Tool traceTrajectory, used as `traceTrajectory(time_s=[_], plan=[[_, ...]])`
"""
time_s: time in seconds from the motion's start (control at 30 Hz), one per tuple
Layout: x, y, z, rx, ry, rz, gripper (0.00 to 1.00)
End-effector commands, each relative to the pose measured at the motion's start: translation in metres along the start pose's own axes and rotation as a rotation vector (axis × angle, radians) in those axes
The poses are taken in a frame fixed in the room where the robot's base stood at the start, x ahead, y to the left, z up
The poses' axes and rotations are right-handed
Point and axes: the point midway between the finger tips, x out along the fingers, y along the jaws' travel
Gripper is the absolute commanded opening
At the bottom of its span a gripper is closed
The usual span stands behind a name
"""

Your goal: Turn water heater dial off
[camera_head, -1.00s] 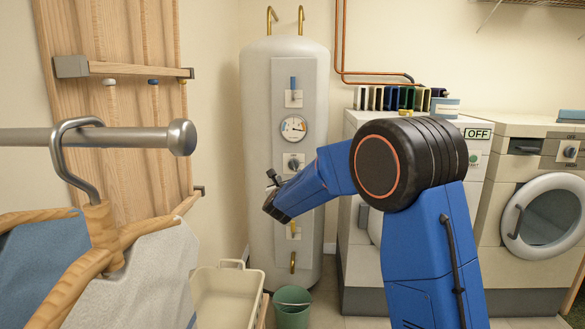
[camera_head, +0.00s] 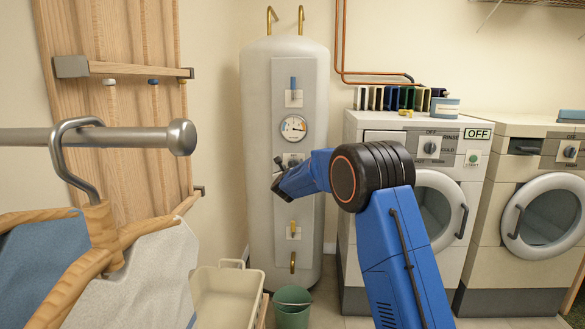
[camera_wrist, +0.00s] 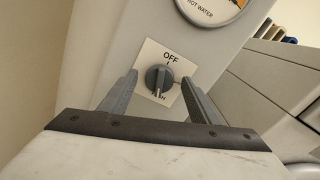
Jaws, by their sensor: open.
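The water heater (camera_head: 258,130) is a tall pale cylinder in the middle of the head view. Its front panel carries a round gauge (camera_head: 293,127) and, below it, a dial mostly hidden behind my arm. In the wrist view the grey dial (camera_wrist: 159,78) sits on a white plate marked OFF at the top, with partly covered lettering below. The dial's light pointer mark is toward the bottom, away from OFF. My gripper (camera_wrist: 158,92) is open, with one finger on each side of the dial. I cannot tell whether the fingers touch it. My gripper also shows in the head view (camera_head: 279,172).
A blue lever (camera_head: 293,83) is above the gauge and a yellow lever (camera_head: 293,226) is below the dial. A green bucket (camera_head: 292,310) and a beige tub (camera_head: 226,297) stand in front. Washing machines (camera_head: 410,215) are at right; a clothes hanger (camera_head: 104,225) is at left.

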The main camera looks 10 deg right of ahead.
Motion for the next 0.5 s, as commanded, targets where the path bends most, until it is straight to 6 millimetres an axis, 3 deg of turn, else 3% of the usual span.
traceTrajectory(time_s=[0.33, 0.5], plan=[[0.0034, 0.0003, -0.0004, -0.001, 0.000, 0.000, 0.56], [0.0032, 0.0003, -0.0003, -0.001, 0.000, 0.000, 0.17]])
